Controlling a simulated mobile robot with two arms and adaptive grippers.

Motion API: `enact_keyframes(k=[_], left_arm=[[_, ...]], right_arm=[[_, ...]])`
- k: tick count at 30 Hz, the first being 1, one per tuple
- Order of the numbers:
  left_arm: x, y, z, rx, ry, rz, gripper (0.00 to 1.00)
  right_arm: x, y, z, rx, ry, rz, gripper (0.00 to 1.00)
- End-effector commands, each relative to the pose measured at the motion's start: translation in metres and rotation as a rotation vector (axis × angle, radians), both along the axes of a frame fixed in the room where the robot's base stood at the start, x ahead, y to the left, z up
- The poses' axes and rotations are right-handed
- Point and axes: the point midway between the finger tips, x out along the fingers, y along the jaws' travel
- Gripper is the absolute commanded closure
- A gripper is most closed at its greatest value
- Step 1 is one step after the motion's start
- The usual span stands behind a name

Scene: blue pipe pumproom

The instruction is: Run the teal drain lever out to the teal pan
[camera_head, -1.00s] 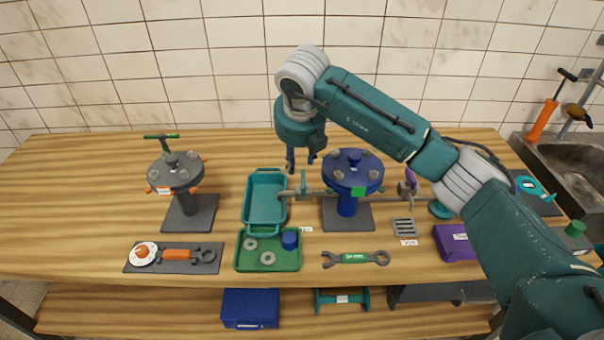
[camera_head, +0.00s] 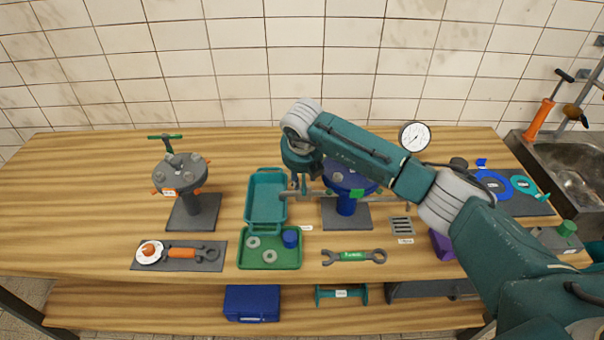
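The teal pan (camera_head: 252,210) is a long open tray on the bench, left of the blue flanged pipe stand (camera_head: 346,205). A grey pipe (camera_head: 325,195) runs from the stand leftward to the pan's right rim. The teal drain lever on this pipe is largely hidden by my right gripper, and I cannot clearly separate the two. My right gripper (camera_head: 299,184) points down at the lever's place, just right of the pan. Its fingers are small and partly covered, so I cannot tell whether they hold the lever. My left gripper is not in view.
A green tray (camera_head: 270,264) with washers and a blue cap (camera_head: 291,238) adjoins the pan's front. A grey flanged stand (camera_head: 193,210) is at left, a wrench (camera_head: 354,256) in front, a gauge (camera_head: 414,136) behind my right arm. The bench's far left is clear.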

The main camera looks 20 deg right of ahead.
Motion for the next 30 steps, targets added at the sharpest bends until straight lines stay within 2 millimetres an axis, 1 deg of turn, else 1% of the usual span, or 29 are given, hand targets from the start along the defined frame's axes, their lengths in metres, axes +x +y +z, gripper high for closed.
enact_keyframes(k=[3, 4, 9, 16, 20, 26, 30], left_arm=[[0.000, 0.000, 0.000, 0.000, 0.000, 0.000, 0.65], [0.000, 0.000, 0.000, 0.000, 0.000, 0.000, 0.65], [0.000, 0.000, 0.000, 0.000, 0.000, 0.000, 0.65], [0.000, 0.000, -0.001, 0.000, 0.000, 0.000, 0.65], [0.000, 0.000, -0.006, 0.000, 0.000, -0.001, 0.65], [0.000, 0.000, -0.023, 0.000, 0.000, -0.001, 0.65], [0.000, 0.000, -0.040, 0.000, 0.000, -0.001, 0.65]], right_arm=[[0.000, 0.000, 0.000, 0.000, 0.000, 0.000, 0.65], [0.000, 0.000, 0.000, 0.000, 0.000, 0.000, 0.67], [0.000, 0.000, 0.000, 0.000, 0.001, 0.000, 1.00], [0.000, 0.000, 0.000, 0.000, 0.000, 0.004, 1.00], [0.000, 0.000, -0.001, 0.001, 0.000, 0.027, 1.00], [-0.001, -0.001, -0.004, 0.000, -0.001, 0.118, 1.00], [-0.001, -0.001, -0.005, 0.000, -0.002, 0.225, 1.00]])
